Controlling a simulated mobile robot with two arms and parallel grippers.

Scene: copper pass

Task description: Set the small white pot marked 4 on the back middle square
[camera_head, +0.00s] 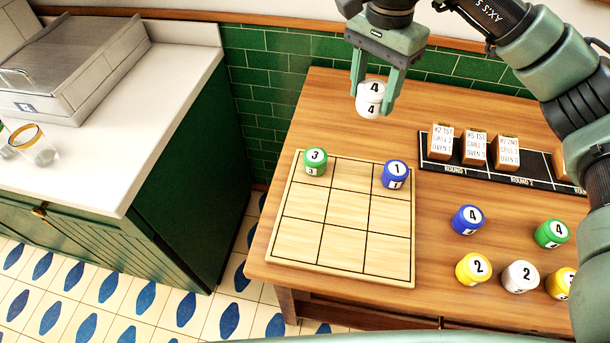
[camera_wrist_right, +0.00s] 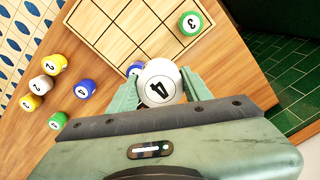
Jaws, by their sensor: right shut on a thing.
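The small white pot marked 4 (camera_head: 370,100) is between the fingers of my right gripper (camera_head: 375,92), which is shut on it. It is held above the far part of the table, behind the board; it also shows in the right wrist view (camera_wrist_right: 160,84). The wooden board (camera_head: 340,246) has a three-by-three grid. Its back middle square (camera_head: 353,175) is bare. A green pot marked 3 (camera_head: 315,161) stands on the back left square, and a blue pot marked 1 (camera_head: 396,174) stands on the back right square. My left gripper is not in view.
To the right of the board stand a blue pot marked 4 (camera_head: 467,219), a green pot marked 4 (camera_head: 552,234), yellow pots (camera_head: 473,268) and a white pot marked 2 (camera_head: 520,276). A black strip (camera_head: 440,173) with wooden cards lies behind them. A green tiled wall borders the table's back.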

